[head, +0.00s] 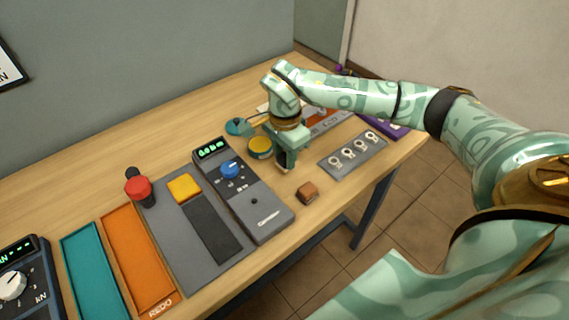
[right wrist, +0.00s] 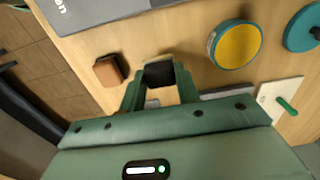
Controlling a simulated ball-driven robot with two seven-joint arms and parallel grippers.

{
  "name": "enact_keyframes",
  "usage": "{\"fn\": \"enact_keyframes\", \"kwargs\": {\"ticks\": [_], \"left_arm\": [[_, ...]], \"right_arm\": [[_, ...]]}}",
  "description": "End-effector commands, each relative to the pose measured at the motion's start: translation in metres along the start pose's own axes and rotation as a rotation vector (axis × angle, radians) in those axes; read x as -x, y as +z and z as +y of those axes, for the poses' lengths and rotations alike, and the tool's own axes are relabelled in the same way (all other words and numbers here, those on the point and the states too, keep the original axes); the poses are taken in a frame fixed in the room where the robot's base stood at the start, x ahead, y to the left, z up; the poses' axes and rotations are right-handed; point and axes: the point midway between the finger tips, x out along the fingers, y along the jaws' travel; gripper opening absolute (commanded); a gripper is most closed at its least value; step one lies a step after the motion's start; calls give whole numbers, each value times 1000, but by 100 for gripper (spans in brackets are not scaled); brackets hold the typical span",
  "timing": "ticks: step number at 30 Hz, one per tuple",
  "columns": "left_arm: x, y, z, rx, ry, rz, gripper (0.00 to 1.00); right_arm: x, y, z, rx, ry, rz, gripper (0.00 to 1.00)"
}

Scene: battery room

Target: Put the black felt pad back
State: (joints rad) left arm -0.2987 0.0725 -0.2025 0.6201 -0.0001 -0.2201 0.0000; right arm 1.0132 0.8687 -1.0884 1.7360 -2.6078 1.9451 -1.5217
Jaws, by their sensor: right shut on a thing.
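My right gripper (head: 287,163) is low over the right part of the table, between the grey meter and the plate with rings. In the right wrist view its fingers (right wrist: 160,82) are shut on a small dark block, which looks like the black felt pad (right wrist: 159,71). In the head view the fingers mostly hide the pad. I cannot tell whether it touches the table. My left gripper is not in view.
A brown block (head: 307,193) lies near the front edge. A yellow-topped round tin (head: 260,147) and a teal disc (head: 238,126) stand behind the gripper. The grey meter (head: 262,212) is left, the ring plate (head: 352,154) right. Trays and a red knob (head: 138,187) lie farther left.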

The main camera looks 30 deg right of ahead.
Motion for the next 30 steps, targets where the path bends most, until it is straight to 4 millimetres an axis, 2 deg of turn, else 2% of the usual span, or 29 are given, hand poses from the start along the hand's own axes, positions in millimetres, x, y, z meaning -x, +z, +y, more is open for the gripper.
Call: {"fn": "enact_keyframes", "kwargs": {"ticks": [3, 6, 17, 18, 20, 30], "left_arm": [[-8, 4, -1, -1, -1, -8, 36], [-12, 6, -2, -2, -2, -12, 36], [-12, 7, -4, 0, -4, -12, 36], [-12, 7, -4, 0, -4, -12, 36], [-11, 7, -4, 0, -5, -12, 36], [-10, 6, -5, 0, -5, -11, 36]], "right_arm": [[-22, -2, -1, 0, 7, -2, 14], [-37, -2, -1, -1, 6, -1, 14], [-38, -3, -1, -1, 3, 1, 14], [-38, -3, -1, -1, 3, 1, 40], [-38, -3, -1, -1, 3, 1, 54], [-32, -3, -2, -1, 0, 0, 54]]}}
